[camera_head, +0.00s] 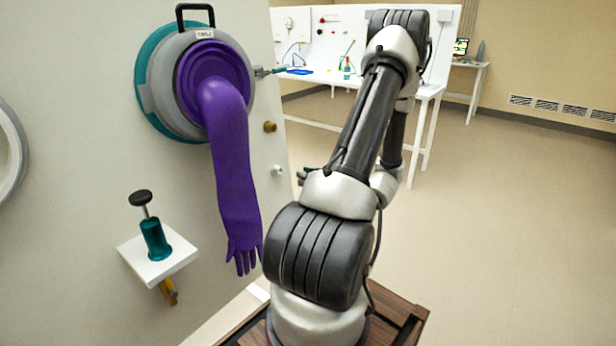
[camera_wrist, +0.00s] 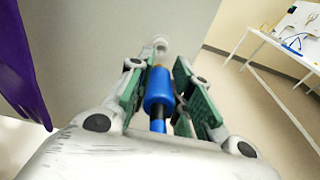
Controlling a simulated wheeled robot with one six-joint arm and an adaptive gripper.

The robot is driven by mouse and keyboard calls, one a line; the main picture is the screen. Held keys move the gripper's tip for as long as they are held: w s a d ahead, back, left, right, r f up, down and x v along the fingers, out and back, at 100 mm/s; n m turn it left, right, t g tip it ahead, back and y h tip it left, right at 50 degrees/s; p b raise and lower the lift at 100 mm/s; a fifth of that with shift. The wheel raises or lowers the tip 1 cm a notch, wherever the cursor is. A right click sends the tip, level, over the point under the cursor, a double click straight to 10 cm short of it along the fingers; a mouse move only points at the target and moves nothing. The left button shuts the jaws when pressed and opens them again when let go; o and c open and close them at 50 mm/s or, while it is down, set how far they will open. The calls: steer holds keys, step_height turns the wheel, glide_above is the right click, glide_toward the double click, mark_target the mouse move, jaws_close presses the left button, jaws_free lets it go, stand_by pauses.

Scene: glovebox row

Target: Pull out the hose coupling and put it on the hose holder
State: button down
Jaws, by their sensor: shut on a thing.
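The blue hose coupling (camera_wrist: 159,88) lies between the two green finger pads of my gripper (camera_wrist: 157,68) in the wrist view, and the gripper is shut on it. A blue end runs back towards the palm. A pale round port (camera_wrist: 160,44) on the grey panel shows just beyond the coupling; I cannot tell whether the two touch. In the head view, a small white port (camera_head: 277,170) shows on the panel, left of my gripper (camera_head: 303,175), which is mostly hidden behind my arm. The coupling is hidden there. I cannot make out the hose holder for certain.
A purple glove (camera_head: 232,170) hangs from a round port on the panel and also edges the wrist view. A brass fitting (camera_head: 270,127) sits above the white port. A white shelf (camera_head: 135,255) bears a teal, black-knobbed device (camera_head: 154,238). Open floor lies right.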

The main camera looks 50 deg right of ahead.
steer(key=shift+w+a+f, duration=0.1)
steer(key=shift+w+f, duration=0.1)
steer(key=shift+w, duration=1.25)
steer(key=shift+w+a+f, duration=0.1)
steer(key=shift+w+f, duration=0.05)
steer(key=shift+w, duration=1.25)
steer(key=shift+w+a+f, duration=0.15)
steer(key=shift+w, duration=1.35)
steer(key=c, duration=1.2)
jaws_free()
steer(key=s, duration=0.4)
steer(key=s+r, duration=0.1)
steer(key=s, duration=0.2)
steer(key=s+d, duration=0.1)
steer(key=s, duration=0.3)
steer(key=shift+s+r, duration=0.35)
steer(key=shift+r, duration=0.05)
